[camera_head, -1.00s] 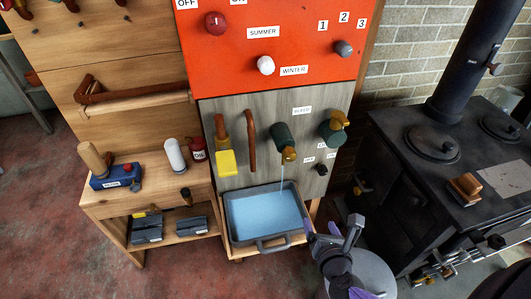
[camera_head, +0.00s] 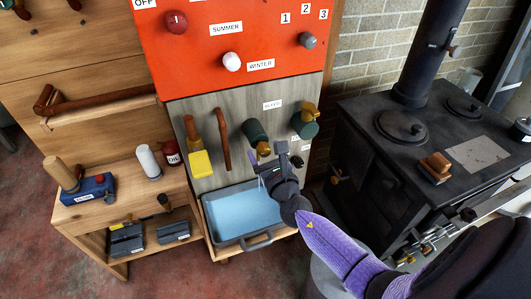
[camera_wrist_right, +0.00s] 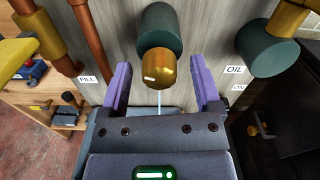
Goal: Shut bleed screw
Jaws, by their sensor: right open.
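The bleed screw is a dark green cylinder (camera_head: 255,132) with a brass end (camera_head: 263,149), on the grey wood panel below the BLEED label (camera_head: 272,104). In the right wrist view its brass end (camera_wrist_right: 160,68) sits centred in front of the green body (camera_wrist_right: 160,28). A thin stream of water runs from it down into a grey tray (camera_head: 270,237) holding blue water. My right gripper (camera_head: 271,160) is open and empty. Its purple fingers stand left and right of the brass end in the wrist view, apart from it. My left gripper is out of view.
A similar green and brass fitting (camera_head: 304,122) is close on the right. A black stove (camera_head: 400,165) stands at right. A wooden bench (camera_head: 90,213) holds several small items.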

